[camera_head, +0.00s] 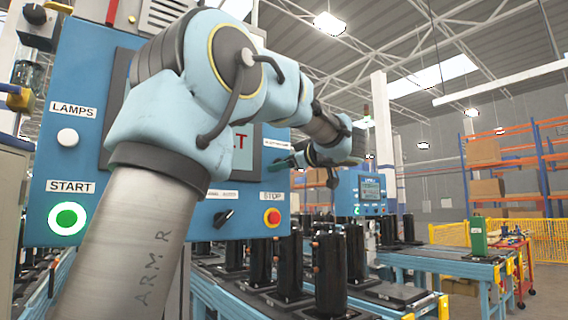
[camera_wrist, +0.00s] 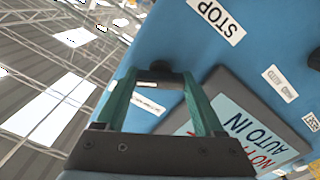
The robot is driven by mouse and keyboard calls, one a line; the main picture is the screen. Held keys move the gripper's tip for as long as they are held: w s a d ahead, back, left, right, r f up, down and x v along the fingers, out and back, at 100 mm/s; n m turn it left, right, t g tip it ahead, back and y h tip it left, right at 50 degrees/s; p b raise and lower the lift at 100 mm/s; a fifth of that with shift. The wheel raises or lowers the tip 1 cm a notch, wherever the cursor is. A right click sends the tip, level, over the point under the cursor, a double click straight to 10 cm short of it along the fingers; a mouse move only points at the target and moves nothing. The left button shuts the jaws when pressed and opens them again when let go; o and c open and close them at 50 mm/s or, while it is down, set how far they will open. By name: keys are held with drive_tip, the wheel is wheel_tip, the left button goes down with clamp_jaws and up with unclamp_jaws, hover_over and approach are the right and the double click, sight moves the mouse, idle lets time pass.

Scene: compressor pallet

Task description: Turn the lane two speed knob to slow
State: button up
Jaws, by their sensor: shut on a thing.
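The blue control panel (camera_head: 233,193) fills the left and middle of the head view, largely behind my arm. My gripper (camera_wrist: 160,80) has two teal fingers that reach to the panel face in the wrist view. The fingers are shut on a small dark knob (camera_wrist: 154,84), which shows only in part between the fingertips. A small white label (camera_wrist: 148,105) sits beside it, too small to read. In the head view my gripper (camera_head: 286,162) is at the panel's right edge, above the stop button. The knob's pointer direction cannot be made out.
The red stop button (camera_head: 272,217), a dark selector (camera_head: 223,217), the green-ringed start button (camera_head: 69,218) and the white lamps button (camera_head: 68,138) are on the same panel. A screen (camera_wrist: 250,120) is close to my fingers. Black compressors (camera_head: 328,270) stand on the conveyor below.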

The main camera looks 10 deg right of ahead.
drive_tip(key=shift+f+n+b, duration=0.1)
drive_tip(key=shift+n+b, duration=0.25)
drive_tip(key=shift+n, duration=0.05)
drive_tip(key=shift+c, duration=0.3)
drive_tip(key=shift+n, duration=0.3)
drive_tip(key=n+b, duration=0.3)
drive_tip(key=n, duration=0.1)
drive_tip(key=shift+f, duration=0.15)
drive_tip(key=n+b, duration=0.5)
drive_tip(key=n, duration=0.1)
drive_tip(key=shift+n, duration=0.3)
drive_tip(key=n+b, duration=0.4)
drive_tip(key=n, duration=0.2)
drive_tip(key=shift+f, duration=0.1)
drive_tip(key=n+b, duration=0.3)
drive_tip(key=n, duration=0.3)
drive_tip(key=shift+b, duration=0.3)
